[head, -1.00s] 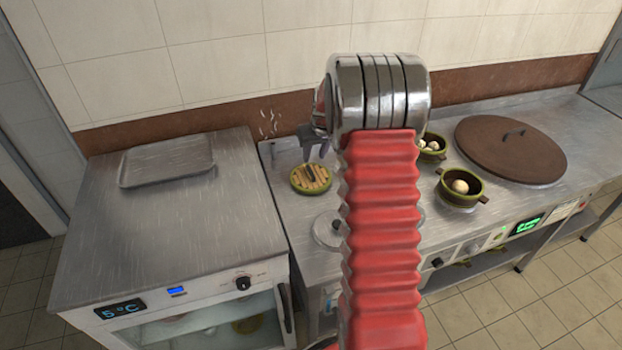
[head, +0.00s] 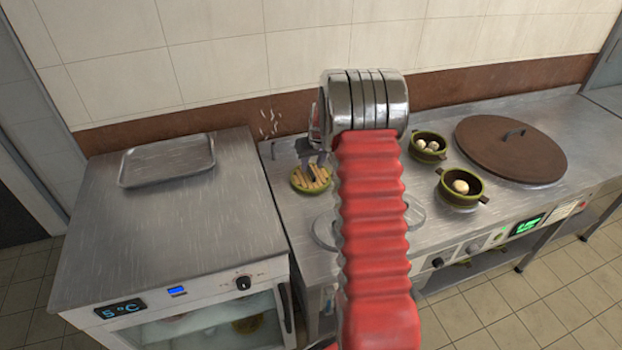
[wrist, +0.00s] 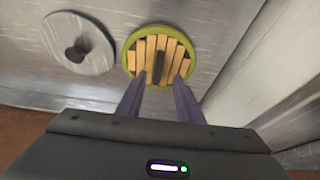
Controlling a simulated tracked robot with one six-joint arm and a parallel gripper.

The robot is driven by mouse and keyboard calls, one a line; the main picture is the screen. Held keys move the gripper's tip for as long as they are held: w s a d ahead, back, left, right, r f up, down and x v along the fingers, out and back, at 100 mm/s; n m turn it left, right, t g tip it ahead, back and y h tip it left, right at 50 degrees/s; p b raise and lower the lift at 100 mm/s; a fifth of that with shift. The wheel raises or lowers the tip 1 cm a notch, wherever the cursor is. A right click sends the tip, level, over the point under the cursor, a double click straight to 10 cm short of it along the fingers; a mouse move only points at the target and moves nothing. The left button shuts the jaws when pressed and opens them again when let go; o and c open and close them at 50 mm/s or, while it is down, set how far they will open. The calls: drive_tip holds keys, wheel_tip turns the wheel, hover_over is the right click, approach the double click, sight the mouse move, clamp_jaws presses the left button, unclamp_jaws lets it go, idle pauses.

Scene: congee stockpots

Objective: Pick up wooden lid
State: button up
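The wooden lid (head: 311,187) is round, with pale wooden slats inside a green rim. It lies on the steel counter left of my arm in the head view. In the wrist view the wooden lid (wrist: 148,47) is at top centre, with a dark upright handle in its middle. My gripper (head: 312,165) is above the lid and partly covers its far side in the head view. In the wrist view my gripper (wrist: 159,78) is open and empty, with its two fingers apart to either side of the handle. I cannot tell the exact height of the fingertips above the lid.
A grey metal lid with a knob (wrist: 80,45) lies beside the wooden lid. Two green pots (head: 461,188) with pale round food and a large brown lid (head: 510,149) are to the right. A fridge unit with a tray (head: 167,160) stands left.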

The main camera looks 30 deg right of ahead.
sight(311, 171)
drive_tip(key=shift+d+x, duration=0.15)
drive_tip(key=shift+x, duration=1.05)
drive_tip(key=shift+d+x, duration=0.15)
drive_tip(key=shift+x, duration=1.1)
drive_tip(key=shift+r, duration=0.1)
drive_tip(key=shift+c, duration=0.4)
clamp_jaws()
